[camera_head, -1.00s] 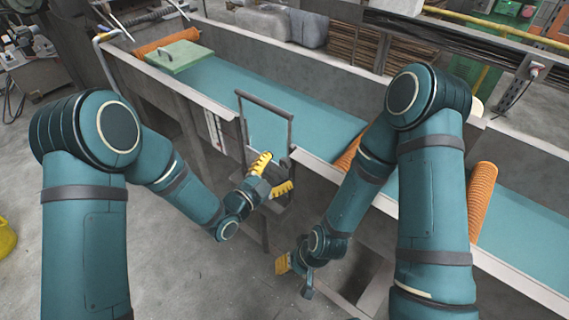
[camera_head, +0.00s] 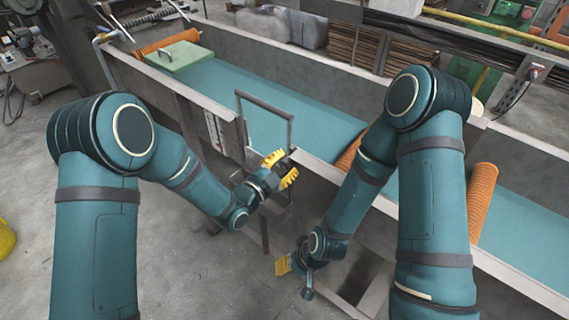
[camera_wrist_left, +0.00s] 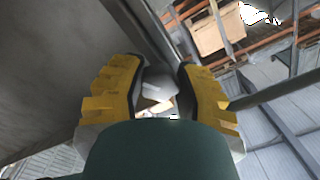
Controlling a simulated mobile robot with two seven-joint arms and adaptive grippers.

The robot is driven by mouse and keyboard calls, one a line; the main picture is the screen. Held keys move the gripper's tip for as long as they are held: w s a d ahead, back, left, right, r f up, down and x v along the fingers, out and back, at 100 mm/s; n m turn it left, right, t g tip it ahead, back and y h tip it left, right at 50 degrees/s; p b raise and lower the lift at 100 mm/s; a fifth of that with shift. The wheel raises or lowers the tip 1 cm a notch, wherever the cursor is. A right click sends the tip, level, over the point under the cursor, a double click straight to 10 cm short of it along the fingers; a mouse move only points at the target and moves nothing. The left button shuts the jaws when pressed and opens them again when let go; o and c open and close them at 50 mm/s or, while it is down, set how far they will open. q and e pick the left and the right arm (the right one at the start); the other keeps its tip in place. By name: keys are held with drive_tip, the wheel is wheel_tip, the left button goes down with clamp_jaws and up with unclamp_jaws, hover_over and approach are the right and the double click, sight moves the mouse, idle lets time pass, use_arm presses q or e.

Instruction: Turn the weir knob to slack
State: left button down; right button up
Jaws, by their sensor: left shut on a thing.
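The weir frame (camera_head: 265,104), a dark upright rectangle, stands at the near wall of the long water tank. My left gripper (camera_head: 280,170), with yellow fingers, is at the near side of this frame, by its right post. In the left wrist view my left gripper (camera_wrist_left: 158,95) is shut on a small grey knob (camera_wrist_left: 158,80) between its fingers. In the head view the knob is hidden by the gripper. My right gripper (camera_head: 284,266) hangs low in front of the tank, away from the weir; its opening is not clear.
The tank's near rim (camera_head: 330,173) runs diagonally across the view. Orange mesh tubes (camera_head: 482,200) lie in and across the tank. A green block (camera_head: 180,57) with a handle sits at the far left end. The floor at the left is open.

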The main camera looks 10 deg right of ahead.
use_arm(q)
drive_tip(key=n, duration=0.3)
drive_tip(key=shift+n, duration=1.9)
drive_tip(key=c, duration=0.6)
unclamp_jaws()
drive_tip(key=shift+d, duration=0.1)
drive_tip(key=v, duration=1.2)
